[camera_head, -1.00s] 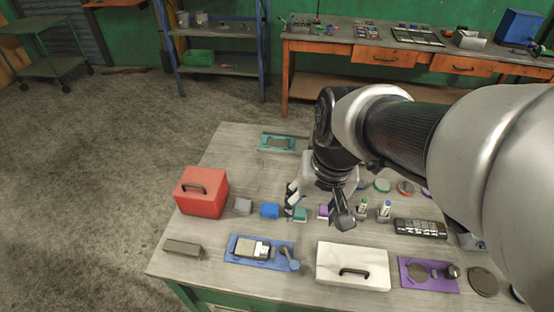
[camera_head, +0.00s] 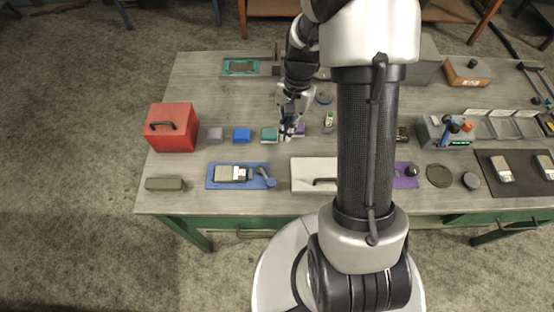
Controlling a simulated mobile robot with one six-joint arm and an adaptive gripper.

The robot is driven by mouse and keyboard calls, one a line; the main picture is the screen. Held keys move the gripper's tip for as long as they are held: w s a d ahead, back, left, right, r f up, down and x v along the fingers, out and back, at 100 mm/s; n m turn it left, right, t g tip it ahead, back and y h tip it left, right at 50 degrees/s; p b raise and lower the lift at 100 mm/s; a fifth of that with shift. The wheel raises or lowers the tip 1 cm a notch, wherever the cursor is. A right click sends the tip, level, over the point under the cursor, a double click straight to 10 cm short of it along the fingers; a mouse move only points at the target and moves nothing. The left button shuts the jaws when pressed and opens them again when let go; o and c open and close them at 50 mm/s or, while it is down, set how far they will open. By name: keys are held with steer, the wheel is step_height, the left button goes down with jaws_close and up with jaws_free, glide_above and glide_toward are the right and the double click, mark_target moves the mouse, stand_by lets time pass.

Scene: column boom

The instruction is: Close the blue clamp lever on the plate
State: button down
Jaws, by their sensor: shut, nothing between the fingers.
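The blue plate (camera_head: 215,181) lies flat near the front edge of the table, left of the middle. A grey and white block-shaped device (camera_head: 233,174) sits on it. The blue clamp lever (camera_head: 265,176) stands at the plate's right end, with a rounded end; its exact angle is hard to tell. My gripper (camera_head: 287,136) is shut and empty, pointing down behind and slightly right of the lever, apart from it. It is beside the small teal and purple blocks. My arm hides part of the table right of the middle.
A red box with a handle (camera_head: 172,128) stands at the left. Grey (camera_head: 215,134), blue (camera_head: 241,135) and teal (camera_head: 269,134) blocks stand in a row behind the plate. A white panel with a black handle (camera_head: 312,172) lies right of the plate. A dark bar (camera_head: 164,184) lies at front left.

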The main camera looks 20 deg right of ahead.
steer(key=b, duration=0.3)
glide_toward(266, 176)
steer(key=d+f, duration=0.4)
steer(key=d, duration=0.1)
steer(key=shift+w+d+f, duration=0.2)
steer(key=shift+w+f, duration=0.1)
steer(key=shift+w, duration=0.1)
steer(key=s+a, duration=0.2)
steer(key=shift+a+f, duration=0.25)
steer(key=shift+f, duration=0.05)
steer(key=shift+s+a, duration=0.2)
steer(key=shift+a, duration=0.1)
